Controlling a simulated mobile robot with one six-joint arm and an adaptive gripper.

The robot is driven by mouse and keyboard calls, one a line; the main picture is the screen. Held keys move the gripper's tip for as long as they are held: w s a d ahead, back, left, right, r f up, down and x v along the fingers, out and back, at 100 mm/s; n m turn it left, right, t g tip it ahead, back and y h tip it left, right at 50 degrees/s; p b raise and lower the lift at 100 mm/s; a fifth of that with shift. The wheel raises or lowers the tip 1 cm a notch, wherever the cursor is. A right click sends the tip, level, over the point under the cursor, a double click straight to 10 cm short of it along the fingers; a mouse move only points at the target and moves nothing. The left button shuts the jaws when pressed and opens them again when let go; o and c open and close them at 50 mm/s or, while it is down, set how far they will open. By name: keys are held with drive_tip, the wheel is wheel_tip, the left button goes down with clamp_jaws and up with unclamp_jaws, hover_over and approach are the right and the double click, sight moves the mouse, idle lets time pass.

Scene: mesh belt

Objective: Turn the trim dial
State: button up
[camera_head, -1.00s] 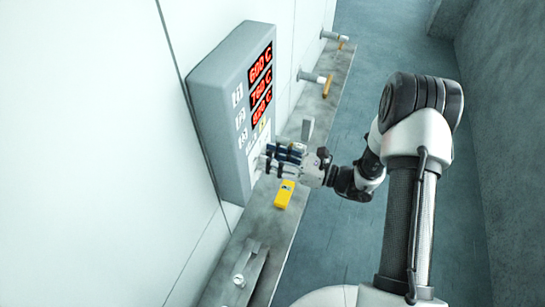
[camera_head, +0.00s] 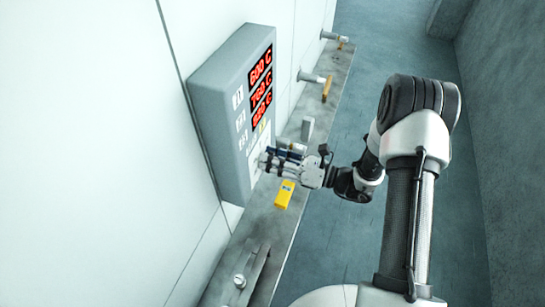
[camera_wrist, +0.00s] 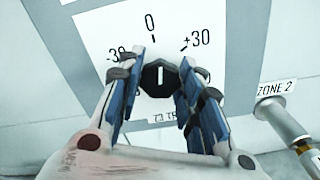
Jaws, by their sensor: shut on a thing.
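The trim dial (camera_wrist: 159,78) is a black knob with a white pointer line, on a white scale plate (camera_wrist: 110,27) marked -30, 0 and +30. In the wrist view its pointer is near upright, toward the 0. My gripper (camera_wrist: 160,84) has its blue-padded fingers on either side of the knob, shut on it. In the head view my gripper (camera_head: 271,160) reaches to the lower part of the grey panel (camera_head: 205,100); its fingers and arm hide the dial there.
The panel's red displays (camera_head: 261,92) read 600 C, 760 C and what looks like 520 C. A yellow box (camera_head: 284,194) lies on the grey ledge (camera_head: 262,222) below my gripper. Pipe stubs (camera_head: 310,77) stick out farther along the wall. A ZONE 2 label (camera_wrist: 276,88) is at right.

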drive_tip(key=m+p, duration=0.1)
drive_tip(key=m, duration=0.3)
drive_tip(key=shift+r+m, duration=0.1)
drive_tip(key=shift+m, duration=0.2)
drive_tip(key=m+p, duration=0.1)
drive_tip(key=m, duration=0.3)
drive_tip(key=shift+m+p, duration=0.3)
drive_tip(key=shift+p, duration=0.05)
drive_tip(key=o, duration=1.1)
drive_tip(key=shift+d, duration=0.15)
drive_tip(key=v, duration=1.2)
